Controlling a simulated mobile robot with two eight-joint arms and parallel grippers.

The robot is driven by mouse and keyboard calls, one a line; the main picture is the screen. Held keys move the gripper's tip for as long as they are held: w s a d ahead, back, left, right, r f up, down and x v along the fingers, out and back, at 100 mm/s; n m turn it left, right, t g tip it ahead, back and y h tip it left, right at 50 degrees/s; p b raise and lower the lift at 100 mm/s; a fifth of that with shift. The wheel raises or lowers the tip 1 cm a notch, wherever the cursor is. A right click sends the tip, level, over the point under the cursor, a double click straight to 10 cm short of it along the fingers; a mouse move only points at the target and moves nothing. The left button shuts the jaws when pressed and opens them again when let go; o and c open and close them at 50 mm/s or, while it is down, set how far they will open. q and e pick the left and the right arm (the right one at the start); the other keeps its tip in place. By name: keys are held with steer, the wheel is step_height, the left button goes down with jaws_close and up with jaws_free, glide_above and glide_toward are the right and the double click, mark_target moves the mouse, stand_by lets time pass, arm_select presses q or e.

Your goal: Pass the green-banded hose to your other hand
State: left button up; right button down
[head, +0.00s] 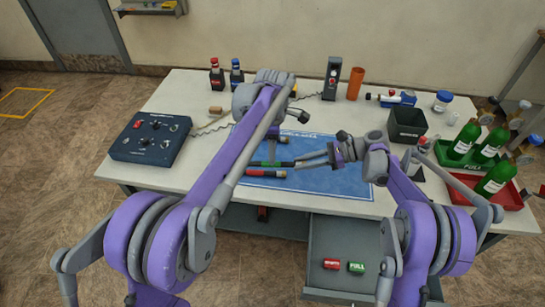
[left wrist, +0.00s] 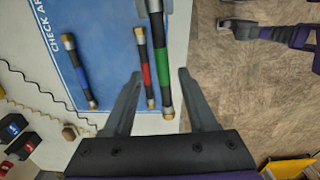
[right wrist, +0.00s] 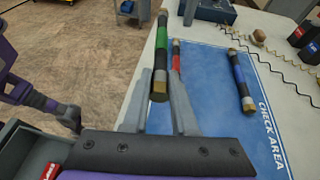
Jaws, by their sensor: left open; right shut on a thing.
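The green-banded hose (head: 272,164) is a dark tube with a green band and brass ends, held off the blue mat. My right gripper (head: 300,162) is shut on its right part; in the right wrist view the hose (right wrist: 161,45) runs away from the fingers, its near brass end close to them. My left gripper (left wrist: 158,74) is open, its fingers on either side of the hose's other end (left wrist: 164,75), which shows between them without being gripped. In the head view my left arm hides most of the left gripper.
The red-banded hose (head: 265,173) lies close beside the green one, near the left gripper's finger. The blue-banded hose (right wrist: 238,75) lies farther back on the mat (head: 345,184). A control box (head: 150,137) stands left; a bin (head: 406,127) and green bottles (head: 465,140) stand right.

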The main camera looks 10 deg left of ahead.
arm_select(q)
steer(key=shift+f, duration=2.1)
jaws_close()
arm_select(e)
steer(key=c, duration=0.6)
jaws_free()
